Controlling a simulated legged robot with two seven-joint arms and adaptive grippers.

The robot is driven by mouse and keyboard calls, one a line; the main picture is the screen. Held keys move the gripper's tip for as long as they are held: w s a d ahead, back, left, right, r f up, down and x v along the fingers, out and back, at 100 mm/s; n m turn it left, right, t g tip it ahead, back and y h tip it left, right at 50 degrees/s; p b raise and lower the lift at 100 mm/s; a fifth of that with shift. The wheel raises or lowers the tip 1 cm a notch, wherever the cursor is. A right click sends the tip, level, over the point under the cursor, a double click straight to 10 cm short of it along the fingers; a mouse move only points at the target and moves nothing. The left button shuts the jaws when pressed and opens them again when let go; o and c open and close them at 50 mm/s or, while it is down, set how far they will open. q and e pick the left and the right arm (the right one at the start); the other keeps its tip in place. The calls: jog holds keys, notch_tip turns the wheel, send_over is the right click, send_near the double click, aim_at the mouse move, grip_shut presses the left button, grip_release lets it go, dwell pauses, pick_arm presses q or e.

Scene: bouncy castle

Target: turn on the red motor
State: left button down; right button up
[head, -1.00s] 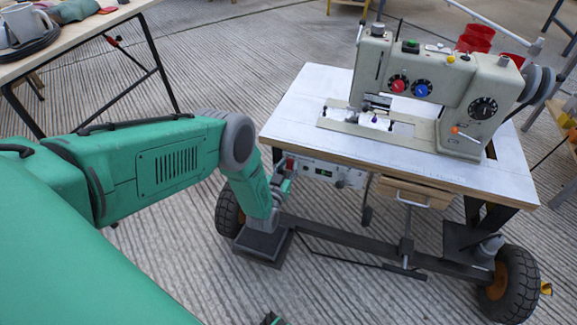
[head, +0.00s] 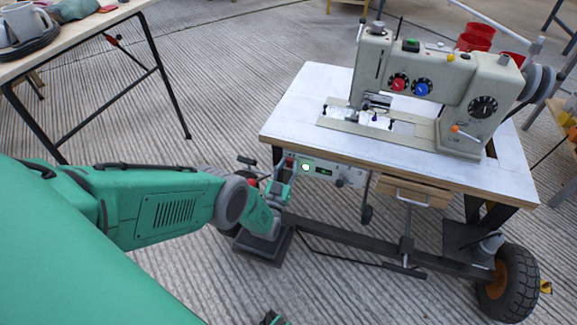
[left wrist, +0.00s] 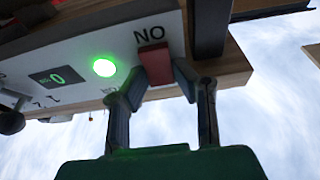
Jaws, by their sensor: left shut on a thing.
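A red switch (left wrist: 155,63) sits under the letters "NO" on the white control box (head: 325,171) below the sewing machine table's front edge. My left gripper (left wrist: 157,75) is shut on this switch, with one fingertip on each side. In the head view my left gripper (head: 284,183) reaches the left end of the box, where it mostly hides the switch. A round green light (left wrist: 104,67) glows on the box beside a small display reading 0. A small dark and green piece (head: 272,318) at the bottom edge may be my right gripper; its jaws cannot be made out.
The grey sewing machine (head: 440,90) stands on the white tabletop (head: 300,108). A wooden drawer (head: 415,193) hangs right of the box. The table has a wheeled frame with a large tire (head: 515,285). Another table (head: 75,40) with mugs is at upper left. Red cups stand behind.

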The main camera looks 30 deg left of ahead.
pick_arm(q)
jog(key=shift+s, duration=0.1)
jog(key=c, duration=1.3)
grip_release()
jog(key=v, duration=1.2)
jog(key=shift+f, duration=0.15)
